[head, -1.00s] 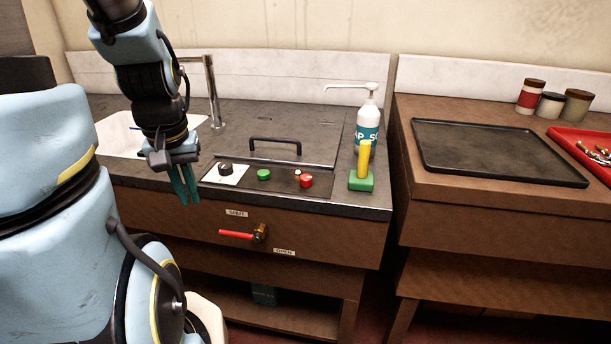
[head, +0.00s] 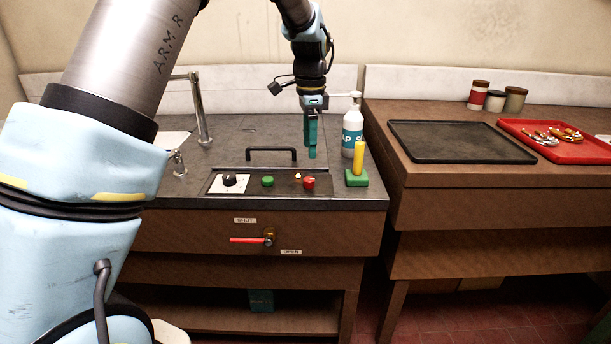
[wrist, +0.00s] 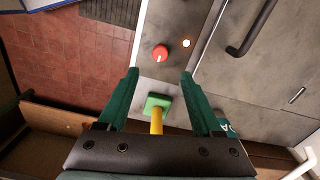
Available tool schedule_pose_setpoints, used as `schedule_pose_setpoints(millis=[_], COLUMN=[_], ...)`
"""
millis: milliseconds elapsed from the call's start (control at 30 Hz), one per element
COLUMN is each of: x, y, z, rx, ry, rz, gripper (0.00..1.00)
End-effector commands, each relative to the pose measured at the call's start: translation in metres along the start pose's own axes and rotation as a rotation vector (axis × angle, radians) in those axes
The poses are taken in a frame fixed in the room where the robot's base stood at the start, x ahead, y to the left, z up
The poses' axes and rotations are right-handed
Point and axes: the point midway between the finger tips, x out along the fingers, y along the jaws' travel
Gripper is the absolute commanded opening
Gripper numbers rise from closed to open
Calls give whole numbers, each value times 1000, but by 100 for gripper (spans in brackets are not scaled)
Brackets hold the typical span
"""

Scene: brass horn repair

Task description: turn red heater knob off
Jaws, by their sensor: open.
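The red heater knob (head: 309,182) sits at the right end of the control panel (head: 222,189) on the bench's front edge. It also shows in the wrist view (wrist: 160,53), beyond my fingertips, with a pale pointer mark on it. A small lit white lamp (wrist: 186,43) is beside it. My gripper (head: 311,156) points down above the bench, behind the knob and apart from it. In the wrist view its two green fingers (wrist: 160,74) are spread wide with nothing held between them.
A green button (head: 267,181) and a black dial (head: 229,180) share the panel. A green block with a yellow handle (head: 357,180) and a soap bottle (head: 352,134) stand close right. A black lid handle (head: 271,150) is behind the panel. A red-handled valve (head: 252,240) is below.

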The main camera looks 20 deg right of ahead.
Motion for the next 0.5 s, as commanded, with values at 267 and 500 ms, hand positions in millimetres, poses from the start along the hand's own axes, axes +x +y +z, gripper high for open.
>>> schedule_pose_setpoints(millis=[267, 500], x=[50, 84], y=[1, 1], z=[1, 1], rx=[-4, -4], ry=[-3, -1], rz=[4, 1], gripper=[67, 67])
